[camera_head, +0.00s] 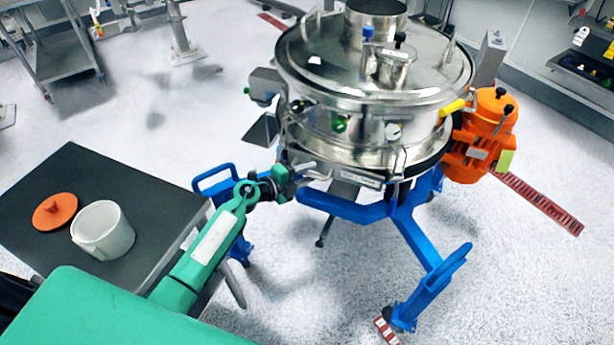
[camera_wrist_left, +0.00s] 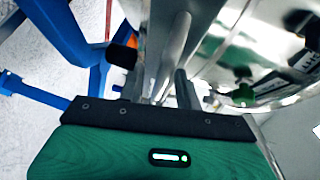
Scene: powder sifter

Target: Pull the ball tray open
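The steel sifter (camera_head: 365,110) stands on a blue frame at the centre of the head view. I take the low steel part with a bar handle (camera_head: 318,166) at its front left edge as the ball tray; I cannot clearly separate it from the sifter body. My left gripper (camera_head: 288,182) is at this handle. In the left wrist view the gripper's fingers (camera_wrist_left: 155,80) stand apart. A steel bar (camera_wrist_left: 172,50) runs between them, nearer the right finger. Contact is not clear. My right gripper is not in view.
A dark table (camera_head: 130,180) at the left holds a white cup (camera_head: 102,230) and an orange lid (camera_head: 55,211). The blue frame (camera_head: 415,245) stands below the sifter. An orange motor (camera_head: 480,140) sticks out at its right. The floor in front is mostly clear.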

